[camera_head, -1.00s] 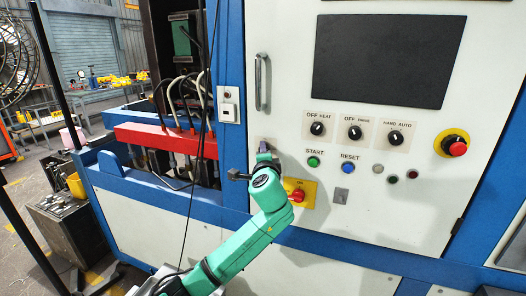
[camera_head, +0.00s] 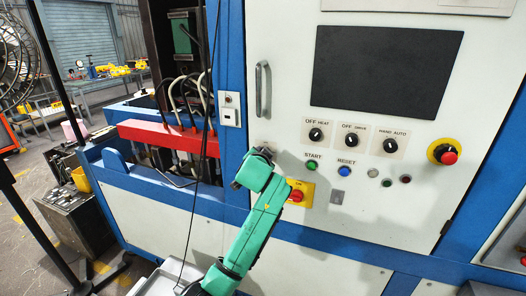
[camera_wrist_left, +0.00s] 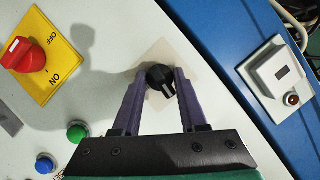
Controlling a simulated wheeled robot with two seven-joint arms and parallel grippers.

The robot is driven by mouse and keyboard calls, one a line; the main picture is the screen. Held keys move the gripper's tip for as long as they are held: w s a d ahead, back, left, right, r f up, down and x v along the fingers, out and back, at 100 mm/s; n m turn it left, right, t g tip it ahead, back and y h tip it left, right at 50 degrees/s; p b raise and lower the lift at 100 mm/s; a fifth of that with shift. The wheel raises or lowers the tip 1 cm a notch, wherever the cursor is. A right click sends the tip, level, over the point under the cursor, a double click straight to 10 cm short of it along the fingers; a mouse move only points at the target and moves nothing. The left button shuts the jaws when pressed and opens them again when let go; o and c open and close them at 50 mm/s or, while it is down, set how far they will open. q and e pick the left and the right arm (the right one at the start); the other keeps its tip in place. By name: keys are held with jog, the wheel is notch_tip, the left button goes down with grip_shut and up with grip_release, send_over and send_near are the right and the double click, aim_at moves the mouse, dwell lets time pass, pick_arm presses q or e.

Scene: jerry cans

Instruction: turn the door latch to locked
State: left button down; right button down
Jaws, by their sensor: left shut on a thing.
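The door latch is a small black knob (camera_wrist_left: 160,74) on a pale square plate (camera_wrist_left: 152,54) on the white cabinet door. In the wrist view its white mark points down and slightly right. My left gripper (camera_wrist_left: 159,84) has its two purple fingers closed on either side of the knob. In the head view the left gripper (camera_head: 263,152) is at the door's left edge, below the vertical handle (camera_head: 263,89), and hides the knob. My right gripper is not in view.
A red switch on a yellow plate (camera_head: 308,194) is close to the right of my wrist. The green button (camera_head: 312,166), blue button (camera_head: 344,171) and emergency stop (camera_head: 447,156) are farther right. A white socket box (camera_wrist_left: 275,73) is on the blue frame.

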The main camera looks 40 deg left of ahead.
pick_arm(q)
jog(key=shift+r+n, duration=0.15)
jog(key=shift+n, duration=0.15)
dwell(0.4)
jog(key=shift+c, duration=2.2)
grip_release()
jog(key=shift+w, duration=0.1)
jog(key=b+v, duration=0.3)
jog(key=v, duration=1.1)
jog(key=shift+s, duration=0.35)
